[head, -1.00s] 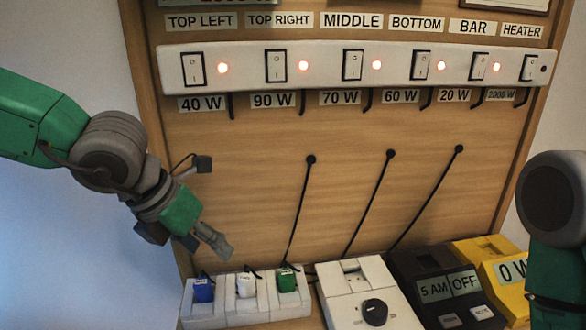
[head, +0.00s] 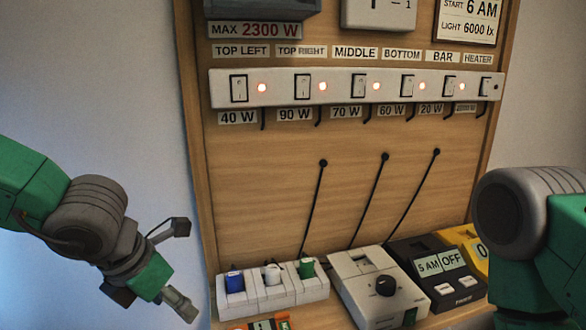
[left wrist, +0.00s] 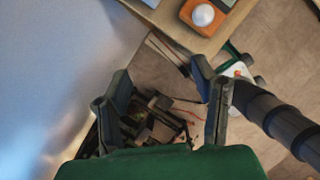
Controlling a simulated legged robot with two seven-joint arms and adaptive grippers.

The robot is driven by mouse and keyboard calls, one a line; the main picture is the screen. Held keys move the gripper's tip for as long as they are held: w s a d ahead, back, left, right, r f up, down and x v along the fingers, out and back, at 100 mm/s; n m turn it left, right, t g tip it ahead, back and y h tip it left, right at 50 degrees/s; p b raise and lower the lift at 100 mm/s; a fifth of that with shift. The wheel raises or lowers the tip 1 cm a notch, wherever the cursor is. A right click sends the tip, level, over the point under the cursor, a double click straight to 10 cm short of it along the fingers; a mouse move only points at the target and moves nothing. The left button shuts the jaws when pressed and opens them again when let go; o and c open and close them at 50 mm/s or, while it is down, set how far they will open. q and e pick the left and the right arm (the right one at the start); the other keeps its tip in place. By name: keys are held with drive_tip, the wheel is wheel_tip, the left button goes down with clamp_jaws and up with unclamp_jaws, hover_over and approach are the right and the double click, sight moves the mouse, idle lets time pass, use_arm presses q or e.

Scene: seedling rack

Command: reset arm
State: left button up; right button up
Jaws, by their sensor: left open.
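My left gripper (head: 184,300) hangs at the lower left in the head view, in front of the pale wall and left of the wooden board. Its fingers point down and to the right, apart from everything. In the left wrist view the two fingers of my left gripper (left wrist: 165,98) stand wide apart with nothing between them. My right arm shows at the right edge of the head view, but its gripper is out of the picture.
The board (head: 250,190) carries a switch strip (head: 340,87) with lit red lamps. Below it stand a socket block (head: 275,297) with blue, white and green plugs, a white dial box (head: 350,270), a black timer (head: 430,280) and a yellow device (head: 470,240). Floor shows below in the left wrist view.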

use_arm(q)
drive_tip(key=s+a+f+m+y+b, duration=0.1)
drive_tip(key=s+a+f+m, duration=0.2)
drive_tip(key=f+m, duration=0.35)
drive_tip(key=s+a+f+m+y+b, duration=0.1)
drive_tip(key=s+a+f+m, duration=0.25)
drive_tip(key=f, duration=0.55)
drive_tip(key=s+a+f+m+y+b, duration=0.1)
drive_tip(key=s+a+f+m+y, duration=0.1)
drive_tip(key=f+m, duration=0.45)
drive_tip(key=s+a+f+m+g+h+b, duration=0.1)
drive_tip(key=s+f+m+g+h+b, duration=0.1)
drive_tip(key=s+f+m, duration=1.1)
drive_tip(key=shift+s+f+m+g+b, duration=0.15)
drive_tip(key=shift+s+m+g+b, duration=0.35)
drive_tip(key=shift+s+m, duration=0.5)
drive_tip(key=shift+s+d, duration=0.15)
drive_tip(key=shift+d, duration=0.1)
drive_tip(key=shift+a, duration=0.15)
